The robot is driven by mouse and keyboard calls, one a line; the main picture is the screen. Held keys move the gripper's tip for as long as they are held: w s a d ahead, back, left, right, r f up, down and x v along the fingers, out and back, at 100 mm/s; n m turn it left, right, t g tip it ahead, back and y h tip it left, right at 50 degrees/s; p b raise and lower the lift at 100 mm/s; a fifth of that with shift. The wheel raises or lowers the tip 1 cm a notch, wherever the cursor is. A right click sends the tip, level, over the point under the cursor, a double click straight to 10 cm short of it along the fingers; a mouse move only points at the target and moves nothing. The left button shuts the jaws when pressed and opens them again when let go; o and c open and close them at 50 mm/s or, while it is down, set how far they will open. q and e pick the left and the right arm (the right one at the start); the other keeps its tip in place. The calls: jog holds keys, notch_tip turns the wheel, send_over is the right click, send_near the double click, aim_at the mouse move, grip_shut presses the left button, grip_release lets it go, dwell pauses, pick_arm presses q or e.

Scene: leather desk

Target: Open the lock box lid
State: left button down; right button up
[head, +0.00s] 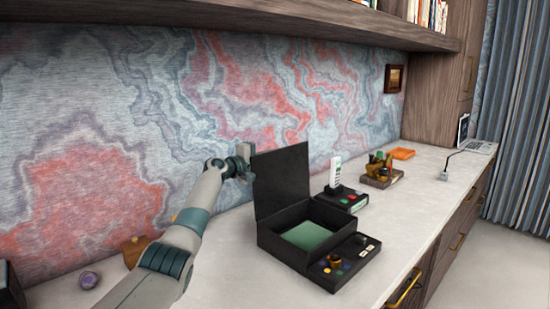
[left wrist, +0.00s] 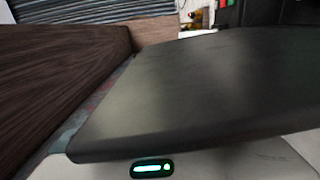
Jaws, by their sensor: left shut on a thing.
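The black lock box (head: 292,252) stands on the desk with its lid (head: 282,180) raised close to upright. A green lining (head: 307,236) shows inside, and a panel with knobs and coloured buttons (head: 345,262) is at its front. My left gripper (head: 245,156) is at the upper left edge of the lid and is shut on it; its fingertips are partly hidden. In the left wrist view the dark lid (left wrist: 190,90) fills most of the picture. My right gripper is not in view.
The desk's front right is clear. A shelf (head: 280,22) overhangs the back.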

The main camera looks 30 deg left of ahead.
pick_arm(q)
jog(key=c, duration=1.8)
grip_release()
jog(key=shift+c, duration=0.2)
jog(key=shift+s+f, duration=0.1)
jog(key=shift+s, duration=0.05)
